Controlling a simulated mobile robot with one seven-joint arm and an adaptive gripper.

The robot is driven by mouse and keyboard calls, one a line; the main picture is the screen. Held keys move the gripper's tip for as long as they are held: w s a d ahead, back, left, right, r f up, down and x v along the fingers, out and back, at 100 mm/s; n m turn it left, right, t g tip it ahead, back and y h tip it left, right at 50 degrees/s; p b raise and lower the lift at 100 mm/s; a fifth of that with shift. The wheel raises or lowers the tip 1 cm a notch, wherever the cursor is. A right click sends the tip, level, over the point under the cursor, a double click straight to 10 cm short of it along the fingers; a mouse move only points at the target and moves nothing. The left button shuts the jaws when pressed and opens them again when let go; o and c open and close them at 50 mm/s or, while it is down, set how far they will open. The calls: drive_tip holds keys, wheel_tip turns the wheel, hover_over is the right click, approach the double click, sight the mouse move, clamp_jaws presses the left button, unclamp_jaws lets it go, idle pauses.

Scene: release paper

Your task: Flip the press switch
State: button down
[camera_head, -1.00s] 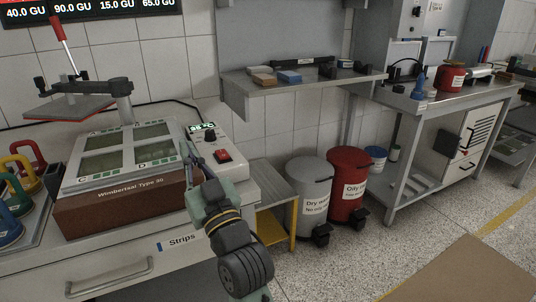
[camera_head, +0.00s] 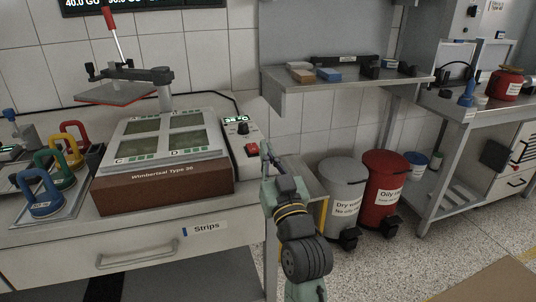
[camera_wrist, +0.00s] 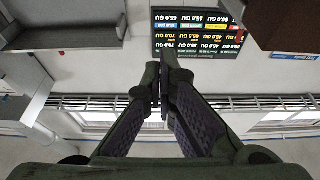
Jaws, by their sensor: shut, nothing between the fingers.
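The press (camera_head: 160,147) is a brown base marked Wimberlaai Type 30 with a grey top holding several green panels. Its control box (camera_head: 238,134) stands at its right side, with a lit display, a black knob and a red switch (camera_head: 251,149). My gripper (camera_head: 265,150) is shut and empty, its fingertips just right of the red switch in the head view. Whether they touch it I cannot tell. In the wrist view my gripper (camera_wrist: 165,60) shows its fingers together; the switch is not in that view.
A raised press plate with a red-handled lever (camera_head: 115,92) stands behind the press. Coloured ring-handled weights (camera_head: 62,165) sit to the left. A grey bin (camera_head: 343,190) and a red bin (camera_head: 384,180) stand on the floor at right. A shelf (camera_head: 345,90) hangs above them.

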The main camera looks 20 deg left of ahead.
wheel_tip(320, 180, up, 3)
drive_tip(key=p, duration=0.3)
hover_over(253, 148)
drive_tip(key=s+d, duration=0.2)
drive_tip(key=shift+w+d, duration=0.1)
drive_tip(key=shift+w, duration=0.05)
wheel_tip(253, 148, down, 4)
drive_tip(key=shift+d+r+b, duration=0.15)
drive_tip(key=shift+r+b, duration=0.1)
drive_tip(key=shift+b, duration=0.1)
drive_tip(key=shift+f, duration=0.6)
drive_tip(key=shift+f, duration=0.1)
